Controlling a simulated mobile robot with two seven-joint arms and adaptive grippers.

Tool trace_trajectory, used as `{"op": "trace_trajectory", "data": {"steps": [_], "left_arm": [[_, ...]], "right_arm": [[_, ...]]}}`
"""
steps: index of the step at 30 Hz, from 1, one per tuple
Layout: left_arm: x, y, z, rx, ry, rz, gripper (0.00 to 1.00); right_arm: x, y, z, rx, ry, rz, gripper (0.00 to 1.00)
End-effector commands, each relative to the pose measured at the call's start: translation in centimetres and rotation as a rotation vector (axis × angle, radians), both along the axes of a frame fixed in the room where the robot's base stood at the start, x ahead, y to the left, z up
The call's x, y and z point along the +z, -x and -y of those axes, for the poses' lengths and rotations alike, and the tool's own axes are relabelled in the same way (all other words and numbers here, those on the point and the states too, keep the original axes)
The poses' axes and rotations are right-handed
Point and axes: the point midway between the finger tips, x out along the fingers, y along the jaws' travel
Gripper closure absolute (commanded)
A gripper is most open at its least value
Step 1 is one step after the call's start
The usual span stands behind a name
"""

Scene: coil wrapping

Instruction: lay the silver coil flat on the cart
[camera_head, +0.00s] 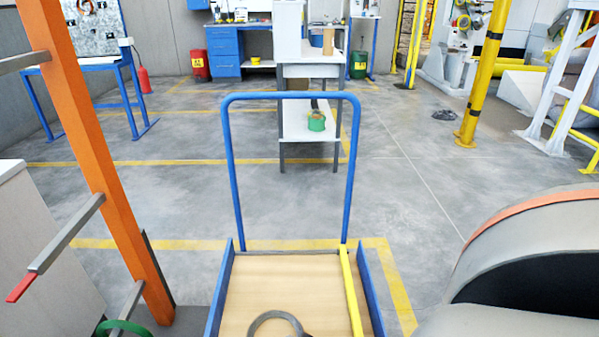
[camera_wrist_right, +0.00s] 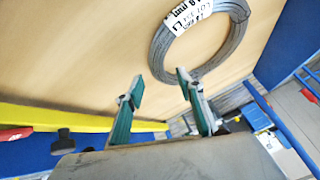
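The silver coil (camera_wrist_right: 232,46) is a grey wire ring with a white printed label. It appears to lie flat on the wooden bed of the cart (camera_head: 295,280); in the head view its far part (camera_head: 280,317) shows at the bottom edge and the rest is cut off. My right gripper (camera_wrist_right: 160,77) has teal fingertips spread apart with nothing between them. In the right wrist view the coil is just beyond the fingertips, nearest the right one; I cannot tell whether they touch. My left gripper is not in view.
The cart has a blue push handle (camera_head: 290,96), blue side rails and a yellow bar (camera_head: 351,290) along its right side. An orange rack post (camera_head: 97,150) with grey arms stands at left, a green coil (camera_head: 122,327) below. The floor beyond the cart is clear up to a grey table.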

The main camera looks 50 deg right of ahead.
Motion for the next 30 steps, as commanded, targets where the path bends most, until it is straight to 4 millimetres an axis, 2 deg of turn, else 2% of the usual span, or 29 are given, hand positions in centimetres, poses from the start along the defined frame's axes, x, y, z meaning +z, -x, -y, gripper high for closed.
{"op": "trace_trajectory", "data": {"steps": [18,23,30], "left_arm": [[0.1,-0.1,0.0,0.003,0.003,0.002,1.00],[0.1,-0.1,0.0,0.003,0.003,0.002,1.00],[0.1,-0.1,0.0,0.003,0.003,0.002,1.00]], "right_arm": [[8.3,3.8,-4.2,0.001,0.000,0.005,0.62],[9.2,4.3,-4.7,0.000,-0.001,0.005,0.62],[9.4,4.4,-4.7,0.000,0.001,0.004,0.62]]}}
